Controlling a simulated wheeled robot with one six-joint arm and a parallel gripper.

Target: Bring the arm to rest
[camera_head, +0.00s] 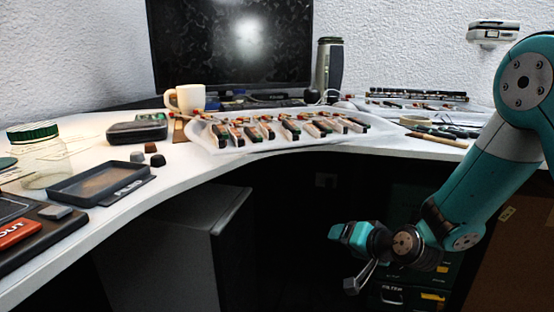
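My arm (490,180), teal and dark grey, hangs down the right side of the view, in front of the desk. Its wrist is below the level of the desk top. My gripper (356,281) is at the lower end, small and dark, over the shadowed space under the desk. It touches nothing that I can see. Its fingers are too small and dim to tell whether they are open or shut, and I see no object in it.
The curved white desk (200,168) holds a white tray (225,147) of piano action parts, a cream mug (185,97), a glass jar (40,160) with green lid, and a dark shallow tray (100,183). A monitor (230,45) stands behind. Dark cabinets (185,245) stand below.

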